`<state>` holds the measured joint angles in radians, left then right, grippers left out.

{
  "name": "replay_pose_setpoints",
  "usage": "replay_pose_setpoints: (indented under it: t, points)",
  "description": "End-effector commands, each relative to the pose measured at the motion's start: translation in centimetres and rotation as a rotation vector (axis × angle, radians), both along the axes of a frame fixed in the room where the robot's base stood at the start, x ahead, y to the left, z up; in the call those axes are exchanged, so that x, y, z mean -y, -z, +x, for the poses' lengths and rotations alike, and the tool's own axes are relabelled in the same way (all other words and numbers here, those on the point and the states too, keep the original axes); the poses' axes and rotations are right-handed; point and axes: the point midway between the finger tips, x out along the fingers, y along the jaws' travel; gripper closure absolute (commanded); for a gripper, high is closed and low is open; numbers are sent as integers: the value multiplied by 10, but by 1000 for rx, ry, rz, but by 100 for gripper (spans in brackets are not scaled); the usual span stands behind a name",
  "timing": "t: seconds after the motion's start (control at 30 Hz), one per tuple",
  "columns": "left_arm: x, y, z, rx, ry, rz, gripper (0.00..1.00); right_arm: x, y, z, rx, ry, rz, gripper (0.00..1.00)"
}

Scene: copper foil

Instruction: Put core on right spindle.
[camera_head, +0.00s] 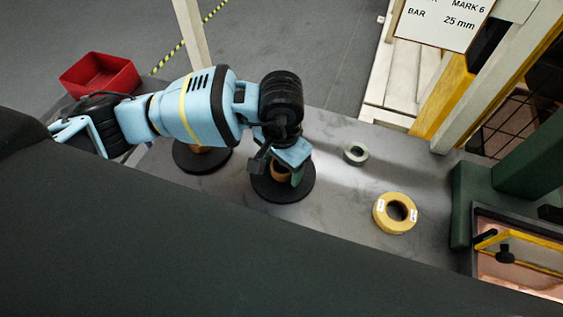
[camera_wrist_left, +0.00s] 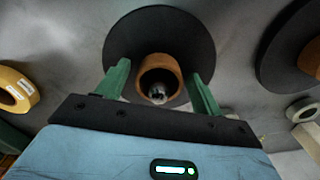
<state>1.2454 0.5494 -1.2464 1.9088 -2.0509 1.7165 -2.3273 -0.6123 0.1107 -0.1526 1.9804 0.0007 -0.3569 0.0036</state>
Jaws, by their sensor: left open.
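The right spindle's black disc base (camera_head: 270,192) lies on the grey bench below my left gripper (camera_head: 284,172). In the left wrist view the disc (camera_wrist_left: 185,35) is at the top centre, with a brown-orange core (camera_wrist_left: 146,63) standing on it. A metallic spindle tip (camera_wrist_left: 157,93) shows inside the core's opening, so the core appears to be around the spindle. The green fingers of my left gripper (camera_wrist_left: 160,78) are open, one on each side of the core, with gaps visible. My right gripper is out of view.
A second black disc (camera_head: 203,164) with a brown core is partly hidden under my left arm. A yellow roll (camera_head: 382,216) and a small grey ring (camera_head: 348,157) lie to the right. A red bin (camera_head: 122,82) is at the left; a green machine (camera_head: 462,200) is at the right.

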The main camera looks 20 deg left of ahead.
Motion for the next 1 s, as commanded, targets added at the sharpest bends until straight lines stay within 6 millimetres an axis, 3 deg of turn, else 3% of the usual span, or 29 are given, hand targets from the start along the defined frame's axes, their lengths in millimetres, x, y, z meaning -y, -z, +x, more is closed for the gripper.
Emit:
replay_pose_setpoints:
  t: [0.23,0.7,1.0]
  points:
    - [0,-14,1,5,0,-1,33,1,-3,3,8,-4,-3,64]
    - [0,-100,1,4,0,-1,33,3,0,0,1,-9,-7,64]
    - [0,-123,0,0,-1,1,33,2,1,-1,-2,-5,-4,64]
